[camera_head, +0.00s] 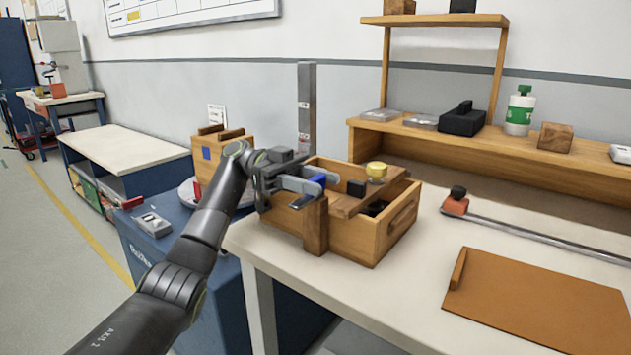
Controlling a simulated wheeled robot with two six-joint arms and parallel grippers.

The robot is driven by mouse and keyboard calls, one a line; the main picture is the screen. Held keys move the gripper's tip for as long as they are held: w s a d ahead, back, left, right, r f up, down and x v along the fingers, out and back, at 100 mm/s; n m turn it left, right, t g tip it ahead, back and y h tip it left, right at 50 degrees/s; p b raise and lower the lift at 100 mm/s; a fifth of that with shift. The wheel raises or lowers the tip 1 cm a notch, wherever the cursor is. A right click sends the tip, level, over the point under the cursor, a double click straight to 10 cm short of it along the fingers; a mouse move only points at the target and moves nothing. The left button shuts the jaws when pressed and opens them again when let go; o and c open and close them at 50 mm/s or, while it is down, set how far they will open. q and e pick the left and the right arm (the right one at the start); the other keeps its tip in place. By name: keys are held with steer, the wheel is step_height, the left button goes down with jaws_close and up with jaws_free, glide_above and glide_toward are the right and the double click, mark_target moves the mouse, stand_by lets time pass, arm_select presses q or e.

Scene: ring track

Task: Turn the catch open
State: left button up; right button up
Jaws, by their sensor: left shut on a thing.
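A wooden box (368,242) stands on the white table, with a plank-like lid (350,204) across its top. The lid carries a yellow knob (376,170) and a small black block (356,188). An upright wooden block (315,228) stands at the box's near left corner. My left gripper (312,190) comes in from the left over that corner and is shut on a small blue piece (319,180), which seems to be the catch. The fingers hide much of the catch, so its angle cannot be told. My right gripper is not in view.
A grey metal post (307,105) rises behind the box. A wooden shelf (450,138) with a bottle (520,110) and black case (462,120) stands at the back. A brown board (540,305) and a long metal bar (540,236) lie to the right.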

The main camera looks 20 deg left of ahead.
arm_select(q)
steer(key=shift+g, duration=0.4)
steer(key=o, duration=1)
